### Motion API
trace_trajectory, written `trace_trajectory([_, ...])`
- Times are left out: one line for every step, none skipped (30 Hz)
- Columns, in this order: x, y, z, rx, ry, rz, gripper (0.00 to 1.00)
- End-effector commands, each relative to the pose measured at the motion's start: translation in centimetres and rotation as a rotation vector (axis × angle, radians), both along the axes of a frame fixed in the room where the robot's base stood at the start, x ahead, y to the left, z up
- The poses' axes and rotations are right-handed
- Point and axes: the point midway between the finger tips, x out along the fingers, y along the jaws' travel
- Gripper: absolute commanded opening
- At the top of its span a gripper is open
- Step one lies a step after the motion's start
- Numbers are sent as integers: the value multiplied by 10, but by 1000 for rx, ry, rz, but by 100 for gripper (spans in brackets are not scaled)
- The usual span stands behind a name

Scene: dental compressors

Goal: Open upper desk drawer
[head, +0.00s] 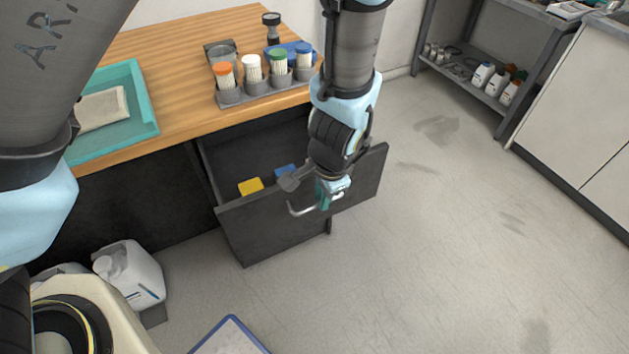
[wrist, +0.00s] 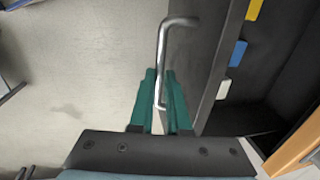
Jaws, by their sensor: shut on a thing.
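The upper desk drawer (head: 268,225) is dark grey and stands pulled out from under the wooden desktop (head: 180,90). Its inside shows, with a yellow item (head: 251,187) and a blue item (head: 286,171) in it. My gripper (head: 326,192) is at the drawer's front, shut on the silver bar handle (head: 298,211). In the wrist view the green fingers (wrist: 161,105) close around one end of the handle (wrist: 163,50), and the open drawer (wrist: 265,70) lies to the right, with a white item (wrist: 223,89) also inside. My arm hides part of the drawer's right side.
On the desk are a teal tray (head: 150,118) with a folded cloth and a grey rack (head: 232,97) of capped containers. A white jug (head: 135,275) stands on the floor at lower left. A metal shelf (head: 470,85) stands at back right. The floor right of the drawer is clear.

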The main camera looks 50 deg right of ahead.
Motion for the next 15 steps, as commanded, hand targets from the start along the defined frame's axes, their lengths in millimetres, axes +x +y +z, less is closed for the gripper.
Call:
trace_trajectory([-2,1,1,0,0,-2,0])
trace_trajectory([-3,1,0,-1,0,-1,0])
trace_trajectory([-4,1,0,-1,0,-1,0])
trace_trajectory([-5,1,0,-1,0,-1,0])
trace_trajectory([-5,1,0,-1,0,0,0])
trace_trajectory([-5,2,0,-1,0,0,0])
trace_trajectory([-5,1,0,-1,0,0,0])
trace_trajectory([-5,1,0,-1,0,0,0])
trace_trajectory([-5,1,0,-1,0,0,0])
trace_trajectory([-5,1,0,-1,0,0,0])
trace_trajectory([-5,1,0,-2,1,0,0])
trace_trajectory([-5,1,0,-2,1,0,0])
trace_trajectory([-5,1,0,-2,1,0,0])
trace_trajectory([-5,1,0,-2,1,0,0])
trace_trajectory([-5,1,0,-2,1,0,18])
